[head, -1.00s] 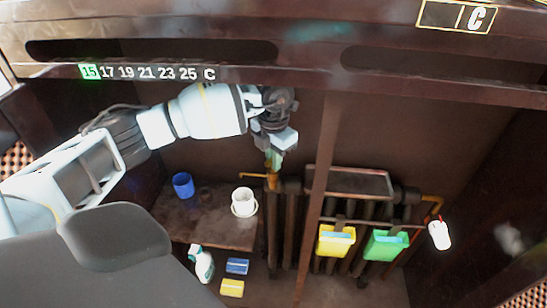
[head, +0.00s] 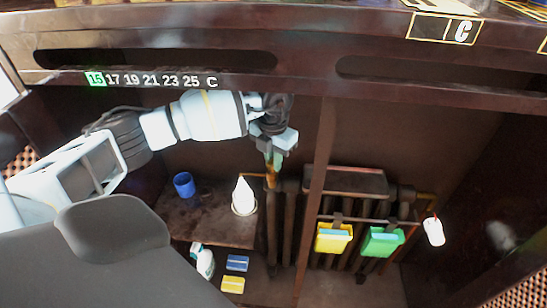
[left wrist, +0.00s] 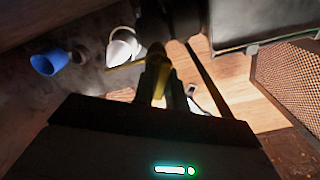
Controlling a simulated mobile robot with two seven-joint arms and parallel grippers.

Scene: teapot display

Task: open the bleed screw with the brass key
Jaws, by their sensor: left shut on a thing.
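My left gripper (head: 274,160) is shut on a thin yellow-brass piece (left wrist: 159,82), apparently the brass key. It points down at the left end of the radiator (head: 345,182), by a brass fitting (head: 271,180). The bleed screw itself is hidden or too small to make out, so I cannot tell how the key sits on it. A thin brass pipe (left wrist: 125,65) reaches left from there towards a white cup (head: 243,208), also seen in the left wrist view (left wrist: 122,50). A white pointed shape (head: 242,188) stands over the cup. My right gripper is not in view.
A blue cup (head: 184,184) stands on the brown shelf (head: 215,232). A spray bottle (head: 203,262) and blue and yellow sponges (head: 234,274) lie below. Yellow (head: 333,240) and green (head: 381,243) containers hang on the radiator. A dark vertical post (head: 318,190) stands right of my gripper.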

